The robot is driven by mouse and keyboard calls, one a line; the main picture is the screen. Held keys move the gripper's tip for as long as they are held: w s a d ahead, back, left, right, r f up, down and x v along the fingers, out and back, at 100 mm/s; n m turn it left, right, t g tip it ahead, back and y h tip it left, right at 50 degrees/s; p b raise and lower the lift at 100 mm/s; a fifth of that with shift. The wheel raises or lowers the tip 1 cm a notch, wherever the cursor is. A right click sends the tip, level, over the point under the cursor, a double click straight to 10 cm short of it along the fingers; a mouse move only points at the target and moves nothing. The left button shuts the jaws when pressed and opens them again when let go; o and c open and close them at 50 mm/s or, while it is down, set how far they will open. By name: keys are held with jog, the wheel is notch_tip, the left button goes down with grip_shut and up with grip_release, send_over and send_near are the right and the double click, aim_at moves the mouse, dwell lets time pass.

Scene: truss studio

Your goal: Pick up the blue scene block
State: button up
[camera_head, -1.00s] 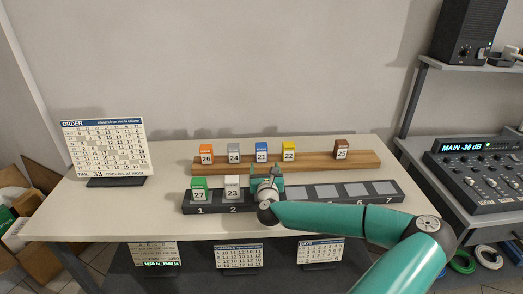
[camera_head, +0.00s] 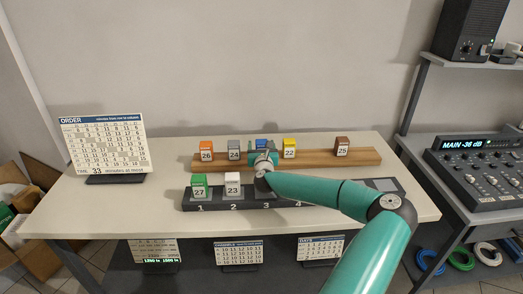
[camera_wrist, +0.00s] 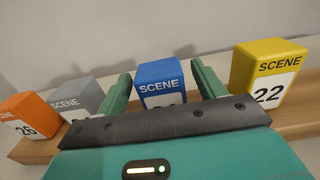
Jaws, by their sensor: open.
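The blue scene block (camera_head: 261,143) stands on the wooden rail (camera_head: 327,158), between the grey and yellow blocks. In the head view my gripper (camera_head: 262,156) hides most of it. In the wrist view the blue block (camera_wrist: 160,80) shows its top and part of its front, and its lower part is hidden by my gripper. My gripper (camera_wrist: 158,92) is open, with one green finger on each side of the blue block and a gap visible on both sides. I cannot tell how far down the fingers reach.
On the rail stand an orange block 26 (camera_head: 206,151), a grey block (camera_head: 234,150), a yellow block 22 (camera_head: 289,147) and a brown block 25 (camera_head: 341,147). The dark numbered tray (camera_head: 217,208) in front holds a green block 27 (camera_head: 199,186) and a white block 23 (camera_head: 232,184).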

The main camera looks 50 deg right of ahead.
jog(key=shift+x, duration=1.05)
jog(key=shift+s, duration=0.1)
jog(key=shift+c, duration=0.4)
jog(key=c, duration=1)
